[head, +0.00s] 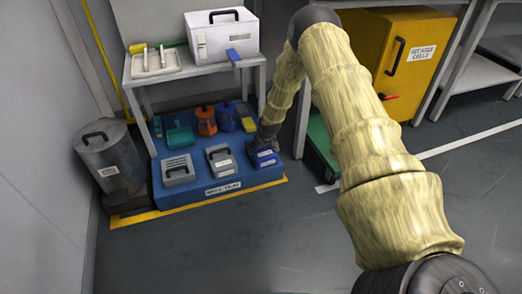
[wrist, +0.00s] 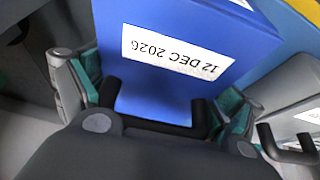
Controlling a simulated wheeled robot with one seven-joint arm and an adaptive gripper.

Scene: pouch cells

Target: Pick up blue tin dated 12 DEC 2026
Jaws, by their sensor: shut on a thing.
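The blue tin (wrist: 190,25) fills the middle of the wrist view. Its white label reads 12 DEC 2026, upside down in that view, and it has a black handle. My gripper (wrist: 158,88) has a finger on each side of the tin and is shut on it. In the head view the blue tin (head: 263,157) is at the right end of the blue tray (head: 225,195), with my gripper (head: 264,143) coming down over it from behind. My gripper partly hides the tin, and I cannot tell whether it touches the tray.
Grey tins (head: 219,160) with handles stand left of the blue tin. An orange container (head: 206,121) and a teal scoop (head: 179,137) are behind. A green case (head: 318,145) is close on the right. Floor in front is clear.

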